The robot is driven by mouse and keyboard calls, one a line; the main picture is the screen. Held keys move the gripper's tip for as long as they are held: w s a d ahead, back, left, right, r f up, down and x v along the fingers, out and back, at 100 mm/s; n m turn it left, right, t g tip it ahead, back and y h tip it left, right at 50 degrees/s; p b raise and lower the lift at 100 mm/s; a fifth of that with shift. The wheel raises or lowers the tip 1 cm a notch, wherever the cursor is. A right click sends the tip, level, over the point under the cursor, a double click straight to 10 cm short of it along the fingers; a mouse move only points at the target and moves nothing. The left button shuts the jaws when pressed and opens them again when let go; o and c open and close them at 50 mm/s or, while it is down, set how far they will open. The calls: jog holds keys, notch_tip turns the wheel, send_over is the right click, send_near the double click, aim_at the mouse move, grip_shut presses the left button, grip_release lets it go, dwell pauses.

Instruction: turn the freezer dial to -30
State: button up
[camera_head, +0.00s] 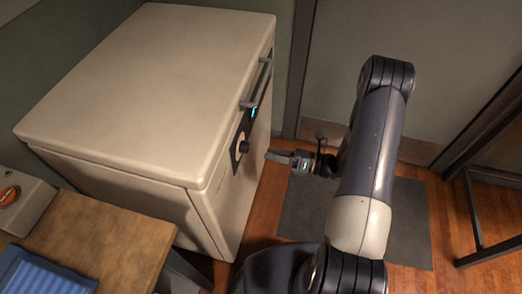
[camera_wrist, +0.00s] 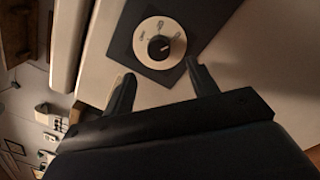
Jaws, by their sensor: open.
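The white chest freezer (camera_head: 150,80) stands at the left of the head view with its lid shut. Its dial (camera_head: 243,147) is a dark knob on the front face, on a black plate. In the wrist view the dial (camera_wrist: 158,48) shows as a black knob on a round white scale plate. The scale's marks are too small and blurred to read. My gripper (camera_head: 268,155) is open and empty, just right of the dial in the head view. In the wrist view its two fingers (camera_wrist: 158,76) point toward the dial, apart from it, one on each side below it.
A grey bar handle (camera_head: 258,82) and a small lit display (camera_head: 252,112) are on the freezer front above the dial. A wooden table (camera_head: 100,240) with a blue tray (camera_head: 40,275) is at lower left. A dark mat (camera_head: 300,215) lies on the floor. A dark metal frame (camera_head: 475,215) stands at right.

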aim_at(245, 147)
jog(key=shift+v, duration=1.55)
jog(key=x, duration=1.1)
jog(key=shift+d, duration=0.1)
